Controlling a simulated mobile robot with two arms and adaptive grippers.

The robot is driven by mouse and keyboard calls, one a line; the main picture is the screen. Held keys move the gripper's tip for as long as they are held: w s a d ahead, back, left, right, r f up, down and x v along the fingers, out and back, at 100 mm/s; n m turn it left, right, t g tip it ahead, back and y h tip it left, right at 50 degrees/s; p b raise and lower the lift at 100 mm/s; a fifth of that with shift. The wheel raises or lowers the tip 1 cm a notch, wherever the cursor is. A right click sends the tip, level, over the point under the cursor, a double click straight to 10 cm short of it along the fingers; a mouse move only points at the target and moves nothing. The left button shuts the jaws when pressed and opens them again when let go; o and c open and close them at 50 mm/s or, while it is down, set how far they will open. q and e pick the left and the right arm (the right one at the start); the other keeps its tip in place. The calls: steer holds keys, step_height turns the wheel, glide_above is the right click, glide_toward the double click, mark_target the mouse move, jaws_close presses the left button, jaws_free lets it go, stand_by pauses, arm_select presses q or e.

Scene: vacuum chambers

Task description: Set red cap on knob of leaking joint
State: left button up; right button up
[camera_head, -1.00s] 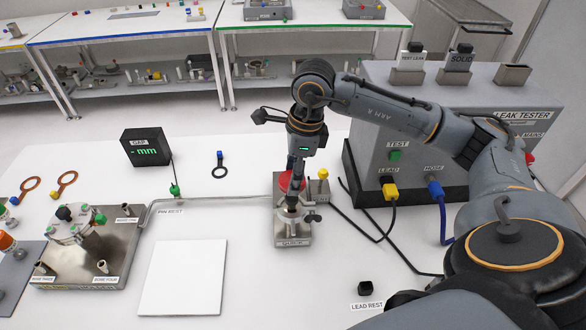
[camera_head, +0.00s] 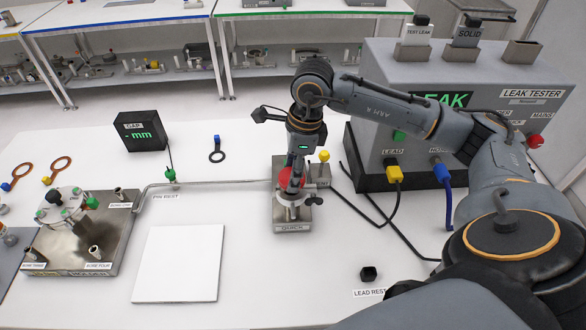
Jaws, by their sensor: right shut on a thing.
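My right gripper (camera_head: 291,188) points down over the joint marked QUICK (camera_head: 291,228), a metal plate with a clamp and dark wing nut (camera_head: 314,202). It is shut on a red piece (camera_head: 283,178), which looks like the red cap. The fingers hide part of it, and I cannot tell whether it touches the joint below. A yellow knob (camera_head: 324,156) stands behind right on a small block. At the left, a metal chamber plate (camera_head: 118,255) carries a round flange (camera_head: 66,208) with green and dark knobs. My left gripper is not in view.
The leak tester (camera_head: 372,140) stands at the right, its screen reading LEAK (camera_head: 440,101). A gap meter (camera_head: 139,131) stands back left. A thin pipe (camera_head: 210,184) runs to the QUICK joint. A white pad (camera_head: 179,264) lies in front.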

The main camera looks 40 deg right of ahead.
steer(key=o, duration=0.9)
steer(key=shift+r, duration=0.15)
steer(key=shift+r+p, duration=2.25)
steer(key=shift+r, duration=1.65)
steer(key=shift+f, duration=0.1)
